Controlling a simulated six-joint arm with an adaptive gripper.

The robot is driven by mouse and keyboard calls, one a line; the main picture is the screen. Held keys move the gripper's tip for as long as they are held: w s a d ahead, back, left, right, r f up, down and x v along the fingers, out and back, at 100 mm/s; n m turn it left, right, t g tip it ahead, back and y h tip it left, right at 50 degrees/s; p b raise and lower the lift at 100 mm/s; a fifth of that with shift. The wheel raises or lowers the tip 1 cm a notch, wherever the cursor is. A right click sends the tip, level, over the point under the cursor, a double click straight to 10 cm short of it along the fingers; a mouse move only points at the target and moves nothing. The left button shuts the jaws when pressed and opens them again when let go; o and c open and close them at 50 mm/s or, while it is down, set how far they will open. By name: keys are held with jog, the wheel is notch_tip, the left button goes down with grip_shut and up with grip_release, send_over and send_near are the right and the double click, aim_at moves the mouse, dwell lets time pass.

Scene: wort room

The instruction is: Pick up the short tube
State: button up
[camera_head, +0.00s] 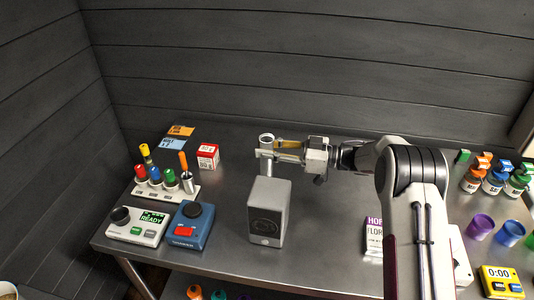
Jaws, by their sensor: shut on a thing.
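My gripper (275,152) reaches in from the right, behind the grey speaker-like box. Its fingers are shut on a short grey tube (267,138) that stands upright. The tube's open top shows above the fingers and part of its body shows below. The box hides the tube's bottom, so I cannot tell whether it touches the table.
The grey box (267,212) stands just in front of the tube. A white rack (165,191) with coloured tubes, a red-and-white box (208,156) and two devices are at left. Jars, cups and a yellow timer (501,282) are at right. The table behind the tube is clear.

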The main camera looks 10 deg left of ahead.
notch_tip(320, 180, up, 8)
jog(key=shift+r, duration=0.1)
dwell(0.4)
jog(key=shift+d, duration=0.1)
dwell(0.4)
